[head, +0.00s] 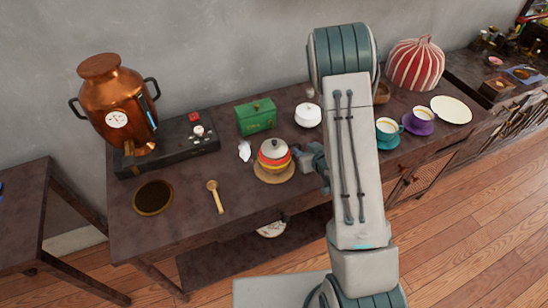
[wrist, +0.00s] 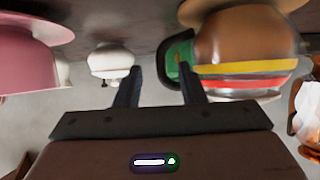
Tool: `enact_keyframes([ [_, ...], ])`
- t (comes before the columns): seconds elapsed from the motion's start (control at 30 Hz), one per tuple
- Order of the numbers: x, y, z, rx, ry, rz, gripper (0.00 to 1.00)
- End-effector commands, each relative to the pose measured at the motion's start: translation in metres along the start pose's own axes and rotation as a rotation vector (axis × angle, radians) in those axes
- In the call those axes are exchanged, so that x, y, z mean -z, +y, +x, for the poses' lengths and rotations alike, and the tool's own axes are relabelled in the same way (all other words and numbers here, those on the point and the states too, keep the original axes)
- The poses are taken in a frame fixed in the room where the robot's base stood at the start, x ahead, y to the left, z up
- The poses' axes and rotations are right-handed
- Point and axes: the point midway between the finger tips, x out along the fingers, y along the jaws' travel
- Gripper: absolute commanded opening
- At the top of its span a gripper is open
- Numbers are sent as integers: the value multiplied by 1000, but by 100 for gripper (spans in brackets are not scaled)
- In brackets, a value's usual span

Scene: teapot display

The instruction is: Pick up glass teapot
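The likely glass teapot (head: 274,155) is a round pot with yellow and red bands, a pale top and a dark knob. It stands upright on a round wooden coaster (head: 262,177) on the long table. The wrist view is upside down; there its amber lower body (wrist: 245,40) and dark handle (wrist: 167,55) show. My gripper (head: 316,160) is just right of the pot in the head view. In the wrist view my gripper (wrist: 160,68) has its fingers apart, with the handle by the right finger. I cannot tell whether they touch.
A white lidded pot (head: 308,115) and a green box (head: 256,117) stand behind. A white crumpled object (head: 245,151) is left of the teapot, with a wooden spoon (head: 216,197) nearer. Cups (head: 387,129) stand right of my arm. A copper urn (head: 118,105) stands far left.

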Motion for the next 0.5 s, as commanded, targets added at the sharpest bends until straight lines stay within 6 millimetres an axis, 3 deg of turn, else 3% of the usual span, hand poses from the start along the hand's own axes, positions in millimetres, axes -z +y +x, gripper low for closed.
enact_keyframes([
  [0.23,1,-2,30,2,0,-2,36],
  [0.5,0,-1,36,0,1,0,36],
])
